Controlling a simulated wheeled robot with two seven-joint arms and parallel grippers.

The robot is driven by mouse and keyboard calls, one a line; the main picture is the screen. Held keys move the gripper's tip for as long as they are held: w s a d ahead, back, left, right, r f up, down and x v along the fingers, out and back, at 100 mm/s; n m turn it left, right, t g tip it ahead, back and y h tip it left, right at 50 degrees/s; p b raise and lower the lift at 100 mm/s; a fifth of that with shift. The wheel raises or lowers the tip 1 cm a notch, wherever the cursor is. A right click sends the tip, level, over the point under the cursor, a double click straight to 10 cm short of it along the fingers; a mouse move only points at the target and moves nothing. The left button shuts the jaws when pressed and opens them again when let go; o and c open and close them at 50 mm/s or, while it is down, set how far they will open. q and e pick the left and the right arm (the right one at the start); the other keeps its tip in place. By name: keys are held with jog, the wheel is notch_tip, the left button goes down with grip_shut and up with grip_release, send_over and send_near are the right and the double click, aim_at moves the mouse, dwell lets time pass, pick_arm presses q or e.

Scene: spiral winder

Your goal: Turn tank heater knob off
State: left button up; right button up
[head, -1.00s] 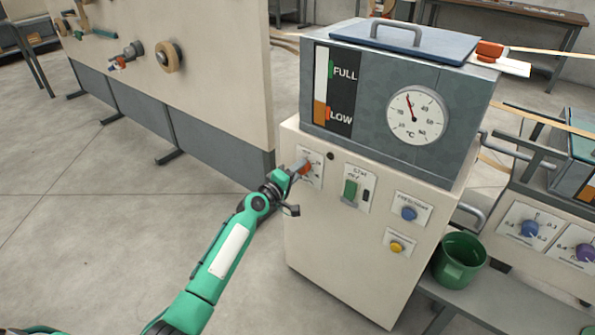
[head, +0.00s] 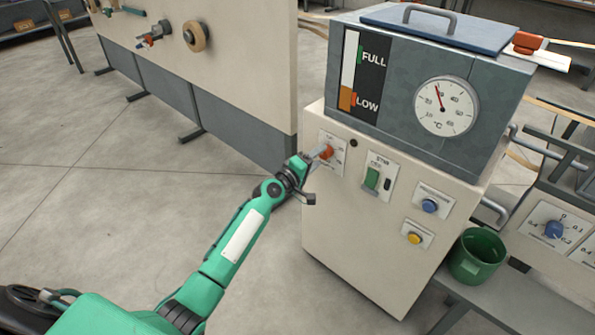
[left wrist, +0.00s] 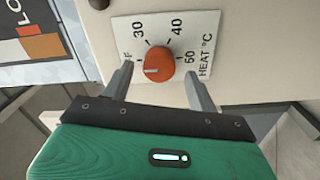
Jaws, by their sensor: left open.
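The orange heater knob (head: 326,152) is on a white plate on the upper left front of the cream tank cabinet. In the left wrist view the knob (left wrist: 159,65) sits on a dial plate (left wrist: 160,27) marked 30, 40, 50 and HEAT °C. A partly hidden label ending in F is at its left. The knob's pale mark points left, towards that label. My left gripper (head: 314,160) is at the knob. Its open fingers (left wrist: 159,62) stand on both sides of the knob, with visible gaps. My right gripper is not in view.
Beside the knob are a green switch (head: 372,178), a blue knob (head: 430,206) and a yellow button (head: 414,238). The grey tank (head: 400,110) with a gauge (head: 445,106) sits on top. A green bucket (head: 476,258) stands at the right. The floor at left is clear.

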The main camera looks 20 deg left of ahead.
pick_arm(q)
jog(key=v, duration=1.2)
jog(key=shift+p, duration=0.35)
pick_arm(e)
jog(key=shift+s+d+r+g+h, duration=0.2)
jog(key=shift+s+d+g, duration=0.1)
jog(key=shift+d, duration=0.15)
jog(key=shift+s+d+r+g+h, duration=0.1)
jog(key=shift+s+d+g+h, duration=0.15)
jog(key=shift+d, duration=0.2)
pick_arm(q)
jog(key=shift+s, duration=0.1)
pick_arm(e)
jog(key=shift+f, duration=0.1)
